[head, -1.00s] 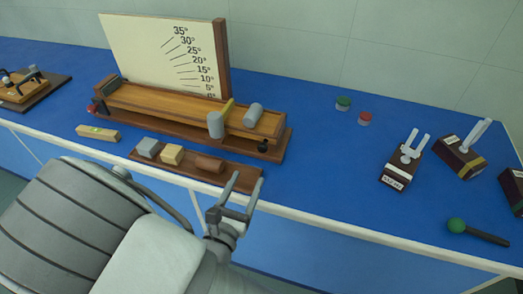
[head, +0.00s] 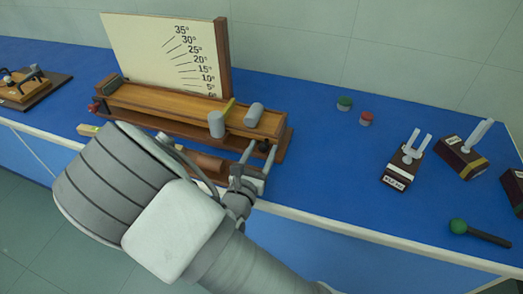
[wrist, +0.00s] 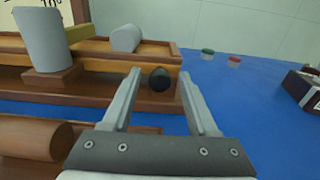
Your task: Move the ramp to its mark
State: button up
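The ramp (head: 165,103) is a long orange-brown wooden board lying nearly flat on a darker wooden base (head: 150,121). An upright cream board (head: 150,45) behind it carries angle marks up to 35°. My gripper (head: 260,149) is open and empty at this end. In the wrist view, the knob appears between the fingertips (wrist: 160,73). I cannot tell whether they touch it. I cannot make out which mark is meant.
A grey upright cylinder (head: 216,124) and a lying grey cylinder (head: 254,114) are on the ramp assembly. A brown cylinder (wrist: 35,138) lies in front, with my arm hiding its neighbours. Green (head: 344,102) and red (head: 366,118) buttons stand right on clear blue bench.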

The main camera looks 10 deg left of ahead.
grip_shut()
dwell(1.2)
